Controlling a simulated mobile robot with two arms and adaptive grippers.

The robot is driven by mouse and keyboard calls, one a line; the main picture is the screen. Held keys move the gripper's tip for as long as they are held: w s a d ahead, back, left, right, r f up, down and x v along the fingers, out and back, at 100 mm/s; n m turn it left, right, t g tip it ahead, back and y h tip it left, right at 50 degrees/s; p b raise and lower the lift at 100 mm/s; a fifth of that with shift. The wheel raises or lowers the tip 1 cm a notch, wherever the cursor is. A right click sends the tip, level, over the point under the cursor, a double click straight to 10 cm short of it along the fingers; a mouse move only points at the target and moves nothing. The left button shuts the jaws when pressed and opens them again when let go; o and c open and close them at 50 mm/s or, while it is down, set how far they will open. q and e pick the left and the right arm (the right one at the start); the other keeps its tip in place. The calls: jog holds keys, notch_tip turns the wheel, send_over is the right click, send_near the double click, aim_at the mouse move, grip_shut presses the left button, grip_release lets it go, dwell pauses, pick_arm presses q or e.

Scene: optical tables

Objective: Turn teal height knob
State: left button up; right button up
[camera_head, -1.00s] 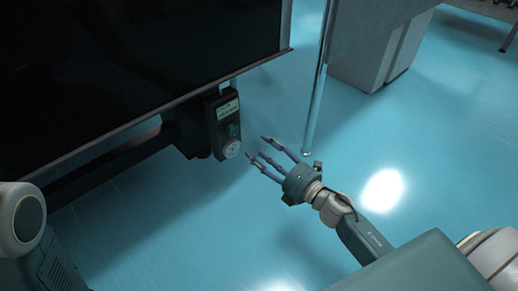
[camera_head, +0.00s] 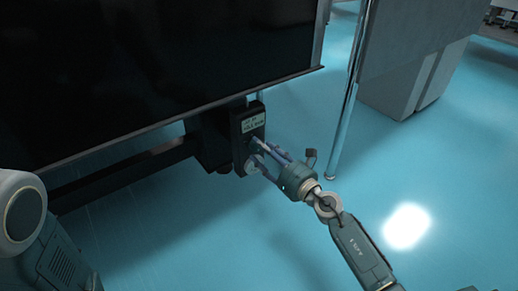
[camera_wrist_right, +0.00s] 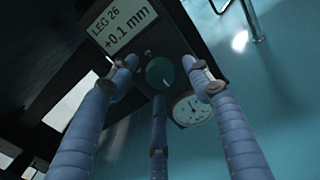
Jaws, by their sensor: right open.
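The teal height knob (camera_wrist_right: 160,72) is a round dial on a dark control box (camera_wrist_right: 178,42) in the right wrist view. Above it a display (camera_wrist_right: 121,30) reads "LEG 26 +0.1 mm". A white round gauge (camera_wrist_right: 191,109) sits below the knob. My right gripper (camera_wrist_right: 164,76) is open, with its three blue fingers spread around the knob; I cannot tell whether they touch it. In the head view the right gripper (camera_head: 261,155) reaches the front of the box (camera_head: 249,128) and hides the knob. My left gripper is not in view.
The box hangs beside the edge of a large dark table (camera_head: 150,60). A shiny vertical post (camera_head: 346,125) stands right of my right gripper. A grey cabinet (camera_head: 415,75) is farther back. The blue floor (camera_head: 180,240) is open below.

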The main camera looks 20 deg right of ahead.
jog(key=shift+x, duration=1.1)
jog(key=shift+s, duration=0.1)
jog(key=c, duration=1.1)
jog(key=shift+n, duration=0.6)
jog(key=shift+c, duration=0.3)
jog(key=o, duration=1.2)
jog(key=shift+c, duration=0.2)
jog(key=shift+s+d, duration=0.1)
jog(key=v, duration=1.1)
jog(key=shift+s, duration=0.35)
